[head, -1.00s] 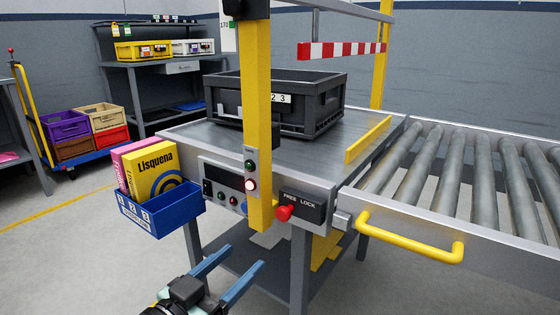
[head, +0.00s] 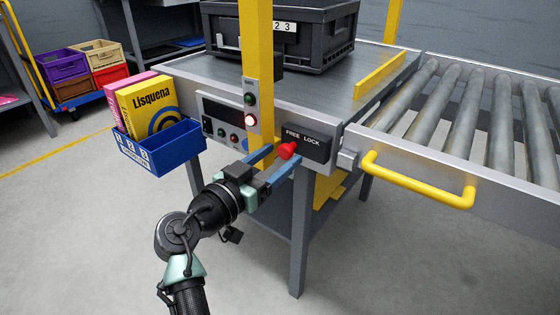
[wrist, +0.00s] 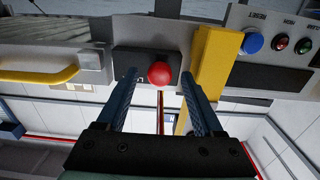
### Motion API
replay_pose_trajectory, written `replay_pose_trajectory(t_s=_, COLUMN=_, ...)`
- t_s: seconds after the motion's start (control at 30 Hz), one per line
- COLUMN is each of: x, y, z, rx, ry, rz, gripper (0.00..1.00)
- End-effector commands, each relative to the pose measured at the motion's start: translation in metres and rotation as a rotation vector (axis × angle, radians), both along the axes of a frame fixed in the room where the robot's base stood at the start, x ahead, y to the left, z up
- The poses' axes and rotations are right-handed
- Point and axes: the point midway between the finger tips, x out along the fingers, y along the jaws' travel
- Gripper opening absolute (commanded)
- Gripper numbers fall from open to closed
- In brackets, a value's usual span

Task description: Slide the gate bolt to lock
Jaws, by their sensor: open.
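The red bolt knob (head: 288,150) sits at the left, FREE end of the dark FREE/LOCK plate (head: 318,148) on the front of the metal table. In the wrist view the picture is turned over, with the red knob (wrist: 160,73) near the right end of the plate (wrist: 128,60). My gripper (head: 281,157) is open and empty in front of the plate. In the wrist view its two fingers stand on either side of the knob, and I cannot tell whether they touch it. The gate, a roller section with a yellow handle (head: 418,183), is right of the plate.
A yellow post (head: 258,60) with buttons stands just left of the plate. A blue bin (head: 165,150) with boxes hangs further left. A dark crate (head: 285,40) sits on the table top. A metal block (head: 348,158) lies between plate and gate. The front floor is clear.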

Motion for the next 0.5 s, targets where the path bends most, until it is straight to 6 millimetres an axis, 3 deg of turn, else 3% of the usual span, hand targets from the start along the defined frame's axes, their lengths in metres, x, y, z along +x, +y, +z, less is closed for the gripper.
replay_pose_trajectory(t_s=0.4, x=0.0090, y=-0.0072, z=0.0006, rx=0.000, ry=0.000, rz=-0.001, gripper=0.69)
replay_pose_trajectory(t_s=0.5, x=0.0089, y=-0.0071, z=0.0006, rx=0.000, ry=0.000, rz=-0.001, gripper=0.54)
